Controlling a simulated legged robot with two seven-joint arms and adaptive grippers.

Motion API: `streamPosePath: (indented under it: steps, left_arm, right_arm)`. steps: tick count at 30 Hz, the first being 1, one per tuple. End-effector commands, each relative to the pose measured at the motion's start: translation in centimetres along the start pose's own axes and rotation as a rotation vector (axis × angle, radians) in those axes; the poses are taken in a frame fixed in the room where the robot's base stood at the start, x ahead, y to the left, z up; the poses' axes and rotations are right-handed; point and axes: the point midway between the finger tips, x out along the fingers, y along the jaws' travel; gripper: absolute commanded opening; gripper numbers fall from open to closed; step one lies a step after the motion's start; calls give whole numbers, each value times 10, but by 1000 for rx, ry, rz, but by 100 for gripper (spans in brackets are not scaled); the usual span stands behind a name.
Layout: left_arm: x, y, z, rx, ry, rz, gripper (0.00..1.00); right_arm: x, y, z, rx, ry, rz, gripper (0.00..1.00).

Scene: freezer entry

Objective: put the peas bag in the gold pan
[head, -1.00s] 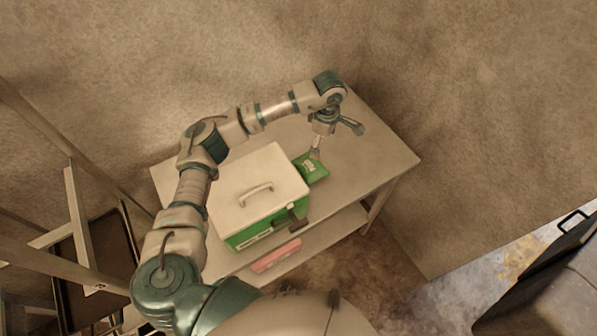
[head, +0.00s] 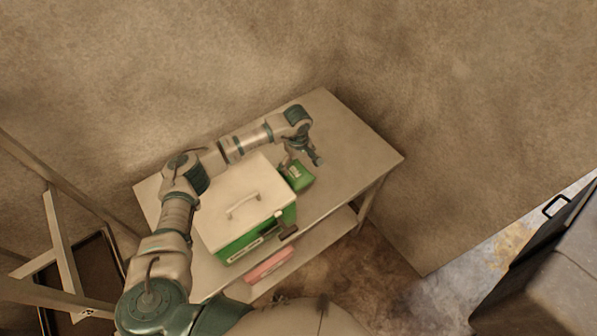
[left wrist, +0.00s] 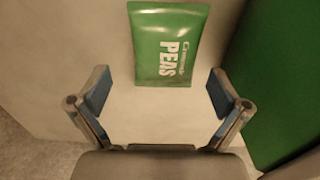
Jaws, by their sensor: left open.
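The green peas bag (head: 299,178) lies flat on the metal table, right beside the cooler. In the left wrist view the peas bag (left wrist: 172,45) shows its white PEAS lettering, between and ahead of the fingertips. My left gripper (head: 290,165) is just above the bag, pointing down. In the left wrist view my left gripper (left wrist: 160,90) is open and empty, its two blue-padded fingers wide apart. No contact with the bag shows. I see no gold pan in these frames. My right gripper is not in view.
A green cooler with a white lid (head: 240,205) stands close left of the bag. The table (head: 350,150) is clear to the right. A pink item (head: 270,266) lies on the lower shelf. A rack with a dark tray (head: 82,275) stands at left, a dark container (head: 535,265) at right.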

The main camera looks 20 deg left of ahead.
Motion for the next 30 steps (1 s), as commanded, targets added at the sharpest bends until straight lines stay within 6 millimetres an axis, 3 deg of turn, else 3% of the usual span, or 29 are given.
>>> streamPosePath:
  steps: [12,20,22,27,30]
  left_arm:
    - [50,-4,-2,-1,-1,-1,100]
    - [56,-4,-2,-1,1,0,100]
    - [55,-4,-2,-1,1,0,90]
    - [55,-4,-2,-1,0,1,48]
    - [55,-4,-3,-1,0,1,35]
  right_arm:
    - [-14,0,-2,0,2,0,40]
    - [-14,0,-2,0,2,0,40]
    - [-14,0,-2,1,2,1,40]
    - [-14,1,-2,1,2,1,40]
    - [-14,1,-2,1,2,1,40]
